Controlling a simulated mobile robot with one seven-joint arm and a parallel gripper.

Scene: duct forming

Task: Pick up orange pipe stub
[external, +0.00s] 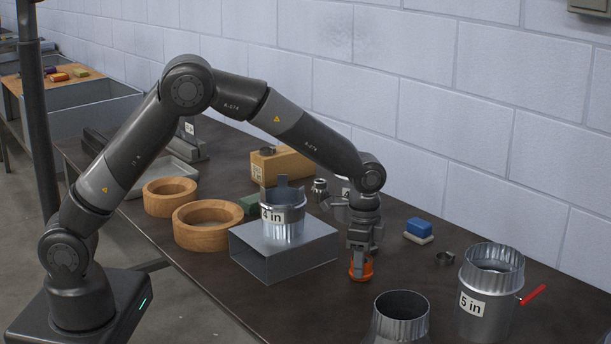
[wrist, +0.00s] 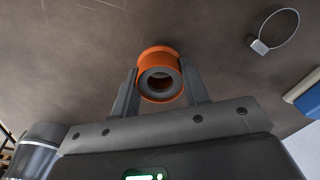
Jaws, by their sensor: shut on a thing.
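The orange pipe stub (external: 361,270) is a short ring with a grey inner wall, at the middle right of the dark table in the external view. In the wrist view the orange pipe stub (wrist: 159,74) sits between the two fingers with its open end facing the camera. My gripper (external: 360,262) points down and is shut on the stub, with one finger on each side; the fingers also show in the wrist view (wrist: 159,88). I cannot tell whether the stub touches the table or is just above it.
A square metal duct (external: 284,250) with a "4 in" collar (external: 284,215) stands left of my gripper.

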